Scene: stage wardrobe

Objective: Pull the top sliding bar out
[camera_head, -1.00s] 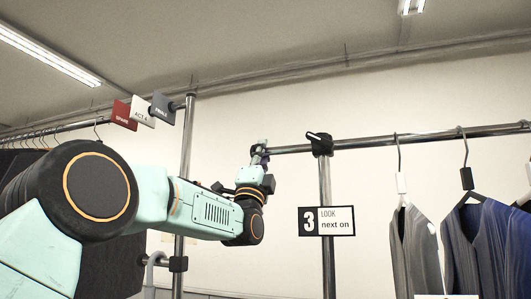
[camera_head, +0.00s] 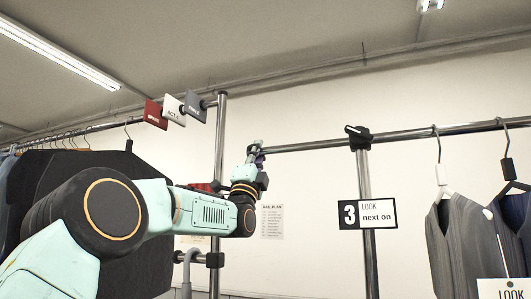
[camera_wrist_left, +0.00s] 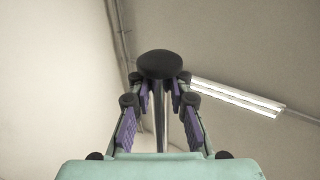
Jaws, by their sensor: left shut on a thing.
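The top sliding bar (camera_head: 310,145) is a chrome tube. It runs left from a black clamp with a knob (camera_head: 358,137) on an upright post. My left gripper (camera_head: 256,153) is shut on the bar's free left end. In the left wrist view the bar's round black end cap (camera_wrist_left: 160,64) sits beyond the fingertips. The chrome tube (camera_wrist_left: 160,112) runs between the purple-padded fingers (camera_wrist_left: 160,95). A good length of bar shows between the gripper and the clamp. My right gripper is not in view.
Garments on hangers (camera_head: 462,240) hang at the right. Another post (camera_head: 217,150) with red, white and grey tags stands behind my left arm, near dark hanging clothes (camera_head: 150,175).

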